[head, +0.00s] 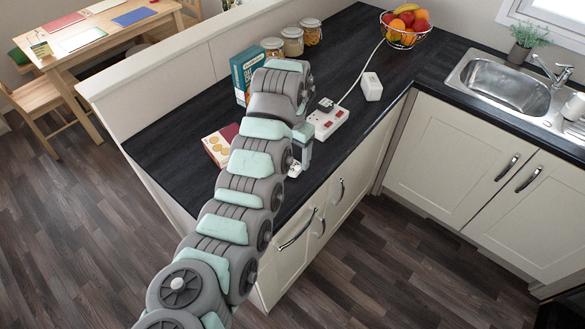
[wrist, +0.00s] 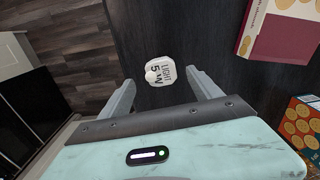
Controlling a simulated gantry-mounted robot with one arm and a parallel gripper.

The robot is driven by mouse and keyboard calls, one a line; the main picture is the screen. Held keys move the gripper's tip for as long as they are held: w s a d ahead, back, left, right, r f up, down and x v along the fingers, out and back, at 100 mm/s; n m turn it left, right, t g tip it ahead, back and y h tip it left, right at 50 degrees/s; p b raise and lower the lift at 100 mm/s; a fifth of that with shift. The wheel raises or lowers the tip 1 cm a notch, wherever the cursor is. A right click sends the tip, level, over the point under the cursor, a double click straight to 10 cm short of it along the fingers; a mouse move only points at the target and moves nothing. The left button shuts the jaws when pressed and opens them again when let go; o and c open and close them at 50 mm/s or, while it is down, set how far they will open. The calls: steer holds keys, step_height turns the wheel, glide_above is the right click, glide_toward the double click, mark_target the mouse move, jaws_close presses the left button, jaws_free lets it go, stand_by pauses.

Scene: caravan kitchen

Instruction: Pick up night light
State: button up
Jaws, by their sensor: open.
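The night light (wrist: 160,71) is a small white rounded piece with dark lettering that includes "LIGHT". It lies on the dark worktop, between and just beyond my fingertips in the wrist view. My gripper (wrist: 161,80) is open, with one finger to each side of the light and nothing held. In the head view my gripper (head: 298,162) is over the worktop near its front edge. A small white patch shows beside the fingers there, mostly hidden by my arm. I cannot tell whether the fingers touch the light.
A red and cream box (head: 218,146) lies left of my arm, and a blue box (head: 245,73) stands behind it. A white power strip (head: 328,119) and a white block (head: 371,87) lie to the right. Jars (head: 292,42) and a fruit bowl (head: 405,27) stand farther back.

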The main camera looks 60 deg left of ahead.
mark_target(292, 165)
steer(key=shift+w+a+f+p, duration=0.1)
steer(key=shift+f+p, duration=0.5)
steer(key=shift+f, duration=0.85)
steer(key=shift+a+f+p, duration=0.1)
steer(key=shift+f+p, duration=0.5)
steer(key=shift+f, duration=0.8)
steer(key=c, duration=1.5)
steer(key=shift+o, duration=0.2)
